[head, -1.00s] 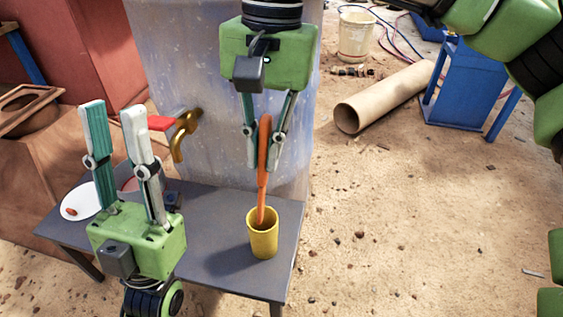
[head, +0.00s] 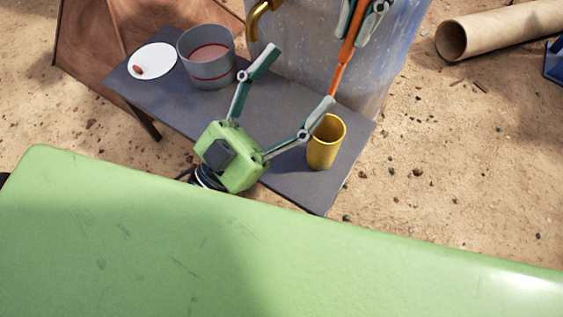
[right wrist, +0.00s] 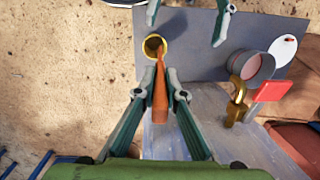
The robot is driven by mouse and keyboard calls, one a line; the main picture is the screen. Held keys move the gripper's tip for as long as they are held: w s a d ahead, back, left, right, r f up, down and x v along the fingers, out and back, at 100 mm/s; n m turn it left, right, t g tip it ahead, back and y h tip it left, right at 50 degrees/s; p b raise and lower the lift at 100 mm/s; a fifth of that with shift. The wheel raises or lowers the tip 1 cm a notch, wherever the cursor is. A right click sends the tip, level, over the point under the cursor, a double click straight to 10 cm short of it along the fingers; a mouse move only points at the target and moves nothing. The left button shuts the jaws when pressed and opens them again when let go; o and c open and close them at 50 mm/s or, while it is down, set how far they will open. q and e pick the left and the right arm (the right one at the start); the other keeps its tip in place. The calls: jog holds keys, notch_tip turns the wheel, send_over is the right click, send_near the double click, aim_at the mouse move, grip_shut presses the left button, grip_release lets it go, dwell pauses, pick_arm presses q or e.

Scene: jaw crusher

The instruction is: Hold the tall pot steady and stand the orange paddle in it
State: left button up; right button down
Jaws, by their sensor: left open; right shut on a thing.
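The tall yellow pot (head: 324,152) stands upright near the right end of the grey table; its mouth shows in the right wrist view (right wrist: 155,38). My left gripper (head: 301,75) is wide open and empty. One of its fingers overlaps the pot's rim in the head view, but a gap shows between finger and pot in the right wrist view. My right gripper (right wrist: 160,94) is shut on the orange paddle (head: 343,72). The paddle points down, slightly tilted, and its lower end lines up with the pot's mouth (right wrist: 160,70). A left finger hides that end in the head view; I cannot tell whether it is inside.
On the grey table (head: 285,90) stand a grey container with a red band (head: 206,60) and a white plate (head: 152,61) with a small red piece. A brass hook (head: 262,18) and a pale blue panel (head: 300,45) are behind. A cardboard tube (head: 500,30) lies on the sand.

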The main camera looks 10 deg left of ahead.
pick_arm(q)
notch_tip(320, 180, down, 10)
jog(key=s+n+g+y, duration=0.1)
jog(key=g+y, duration=0.2)
jog(key=n+g+y, duration=0.1)
jog(key=g+y, duration=0.1)
send_near(337, 126)
jog(key=x, duration=0.6)
jog(key=shift+w+d, duration=0.15)
jog(key=shift+w, duration=0.1)
jog(key=c, duration=1.3)
jog(key=shift+o, duration=0.2)
pick_arm(e)
jog(key=shift+w+d+f, duration=0.1)
jog(key=shift+d+f, duration=0.05)
jog(key=shift+f, duration=0.8)
jog(key=shift+w+d+f, duration=0.1)
jog(key=shift+f, duration=0.85)
jog(key=shift+w+d+f, duration=0.1)
jog(key=shift+d+f, duration=0.05)
jog(key=shift+f, duration=0.8)
notch_tip(337, 126, down, 12)
